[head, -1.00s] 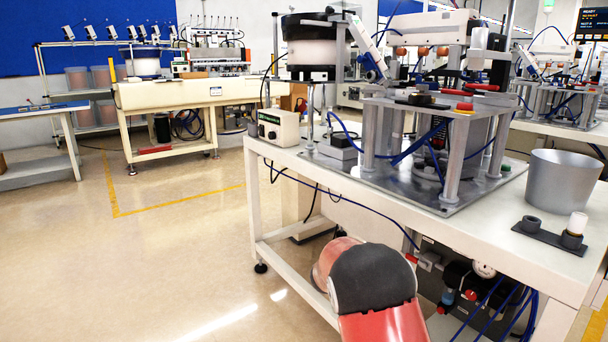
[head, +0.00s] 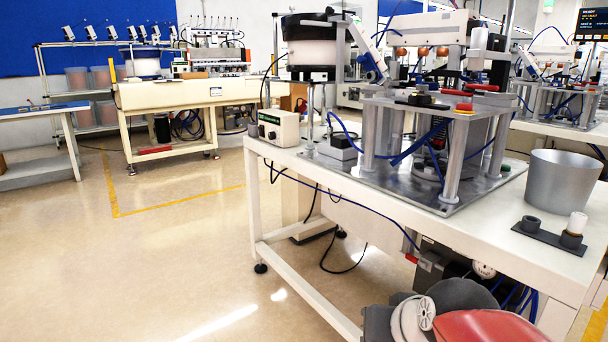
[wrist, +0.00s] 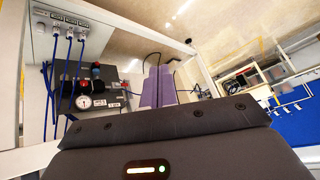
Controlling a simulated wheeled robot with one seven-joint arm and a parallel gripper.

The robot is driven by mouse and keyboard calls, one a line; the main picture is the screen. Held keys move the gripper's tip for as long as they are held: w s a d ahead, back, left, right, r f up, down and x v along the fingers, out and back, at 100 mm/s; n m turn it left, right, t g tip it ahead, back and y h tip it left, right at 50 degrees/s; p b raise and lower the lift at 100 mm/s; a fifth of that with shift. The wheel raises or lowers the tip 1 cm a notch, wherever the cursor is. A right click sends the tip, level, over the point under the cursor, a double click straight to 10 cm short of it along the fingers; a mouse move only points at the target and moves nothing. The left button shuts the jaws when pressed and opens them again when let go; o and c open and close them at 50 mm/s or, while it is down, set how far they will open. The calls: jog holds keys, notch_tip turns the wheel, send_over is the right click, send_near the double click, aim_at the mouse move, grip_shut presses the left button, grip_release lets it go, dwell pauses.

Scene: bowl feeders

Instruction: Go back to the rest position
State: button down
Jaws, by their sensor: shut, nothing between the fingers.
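My gripper (wrist: 158,86) shows in the wrist view beyond its dark housing. Its two purplish-grey fingers lie side by side, shut, with nothing held between them. Beyond them are the underside and legs of a white-framed bench and the floor. In the head view, my arm's red link and grey joints are low at the bottom right, in front of the near bench. The gripper's fingers cannot be made out there.
The near white bench (head: 480,232) carries a feeder station, a grey bucket (head: 562,181) and a dark holder (head: 548,238) with a white-topped part. A valve panel (wrist: 95,92) with blue hoses hangs beneath. Open floor (head: 180,240) lies left.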

jog(key=s+d+f+g+h, duration=0.1)
jog(key=s+d+f, duration=0.2)
jog(key=s, duration=0.6)
jog(key=shift+s+n+g+h, duration=0.15)
jog(key=shift+n+g+h, duration=0.25)
